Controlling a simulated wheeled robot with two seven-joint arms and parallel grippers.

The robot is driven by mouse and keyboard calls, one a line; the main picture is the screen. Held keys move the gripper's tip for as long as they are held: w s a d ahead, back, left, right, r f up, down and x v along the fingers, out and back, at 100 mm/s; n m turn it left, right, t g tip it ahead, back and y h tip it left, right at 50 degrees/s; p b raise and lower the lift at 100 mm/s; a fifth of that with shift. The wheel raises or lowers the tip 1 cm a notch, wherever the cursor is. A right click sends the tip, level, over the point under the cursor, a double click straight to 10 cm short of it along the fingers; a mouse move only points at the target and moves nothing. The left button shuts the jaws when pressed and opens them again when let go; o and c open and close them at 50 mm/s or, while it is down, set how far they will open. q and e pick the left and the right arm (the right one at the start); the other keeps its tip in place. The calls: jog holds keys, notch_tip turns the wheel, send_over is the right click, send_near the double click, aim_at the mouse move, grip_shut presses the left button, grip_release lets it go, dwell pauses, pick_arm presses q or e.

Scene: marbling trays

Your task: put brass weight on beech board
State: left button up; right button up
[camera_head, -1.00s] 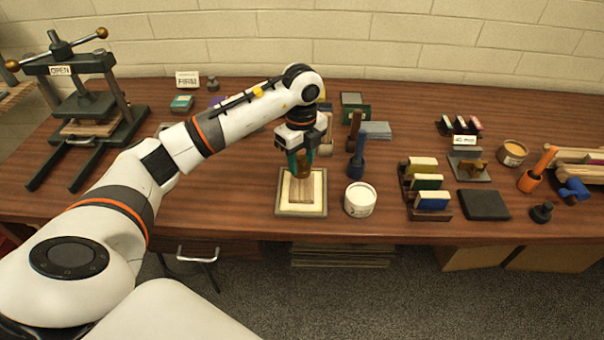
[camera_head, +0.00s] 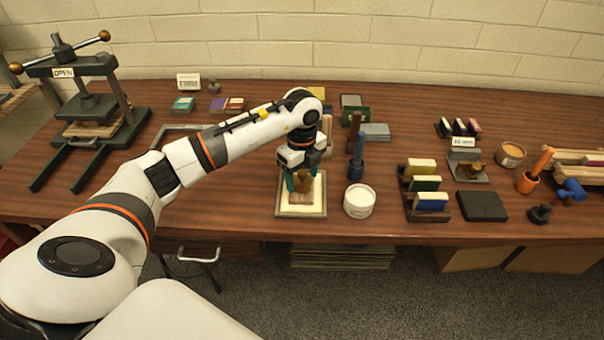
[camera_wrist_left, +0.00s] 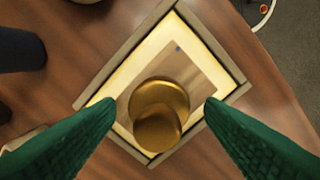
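The brass weight (camera_head: 302,182) stands upright on the beech board (camera_head: 300,201), which lies in a shallow framed tray with a cream surface. In the left wrist view the brass weight (camera_wrist_left: 158,115) sits on the near part of the wooden board (camera_wrist_left: 192,62). My left gripper (camera_head: 302,177) is low over the board. Its green fingers (camera_wrist_left: 158,103) are spread on both sides of the weight, with visible gaps, so it is open. My right gripper is not in view.
The tray's rim (camera_head: 301,215) surrounds the board. A white tub (camera_head: 359,201) stands close on its right, with a dark blue tool (camera_head: 357,160) behind it. A rack of coloured blocks (camera_head: 425,190) is further right.

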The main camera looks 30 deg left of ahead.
aim_at(302, 172)
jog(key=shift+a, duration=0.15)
pick_arm(q)
jog(key=shift+r, duration=0.45)
notch_tip(302, 172, up, 12)
jog(key=b, duration=0.1)
jog(key=shift+f+b, duration=0.25)
jog(key=shift+b, duration=0.15)
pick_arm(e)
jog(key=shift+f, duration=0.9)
